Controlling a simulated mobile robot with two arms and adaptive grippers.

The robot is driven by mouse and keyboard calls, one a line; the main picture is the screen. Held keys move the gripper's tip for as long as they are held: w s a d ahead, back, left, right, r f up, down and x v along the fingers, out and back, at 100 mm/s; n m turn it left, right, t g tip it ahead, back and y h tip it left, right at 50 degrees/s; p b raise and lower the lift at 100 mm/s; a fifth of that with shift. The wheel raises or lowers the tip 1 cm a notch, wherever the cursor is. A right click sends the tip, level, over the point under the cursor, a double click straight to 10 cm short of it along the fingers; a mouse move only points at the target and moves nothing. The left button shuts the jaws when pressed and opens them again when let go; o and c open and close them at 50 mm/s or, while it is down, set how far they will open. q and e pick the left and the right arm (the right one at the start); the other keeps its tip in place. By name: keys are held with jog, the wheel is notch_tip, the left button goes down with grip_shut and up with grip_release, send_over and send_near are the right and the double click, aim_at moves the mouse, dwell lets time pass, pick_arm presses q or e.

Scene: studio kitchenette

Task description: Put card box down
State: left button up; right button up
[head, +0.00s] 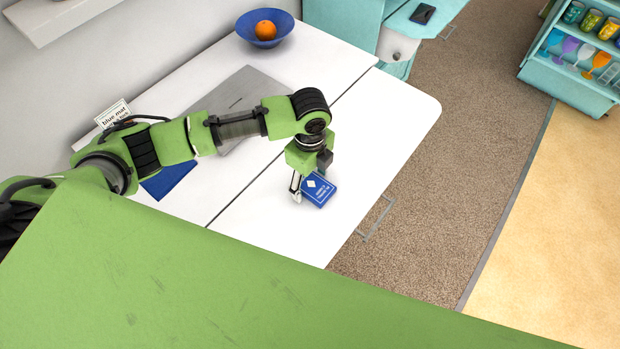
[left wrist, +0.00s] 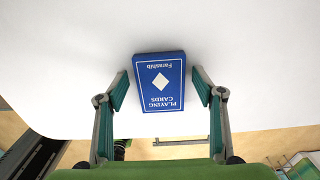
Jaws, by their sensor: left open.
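The card box (head: 319,190) is a small blue box with a white diamond and "PLAYING CARDS" on it. It lies flat on the white counter (head: 390,120) near the front edge. It also shows in the left wrist view (left wrist: 160,83). My left gripper (head: 310,185) is above the box, with its fingers on either side of it. In the left wrist view the open fingers (left wrist: 160,88) stand apart from the box, with a gap on each side. My right gripper is in neither view.
A blue bowl (head: 262,42) with an orange (head: 265,30) stands at the back. The counter right of the box is clear.

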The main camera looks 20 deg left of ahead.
aim_at(310, 183)
pick_arm(q)
notch_tip(310, 183, up, 12)
jog(key=shift+r+b, duration=0.15)
jog(key=shift+b, duration=0.3)
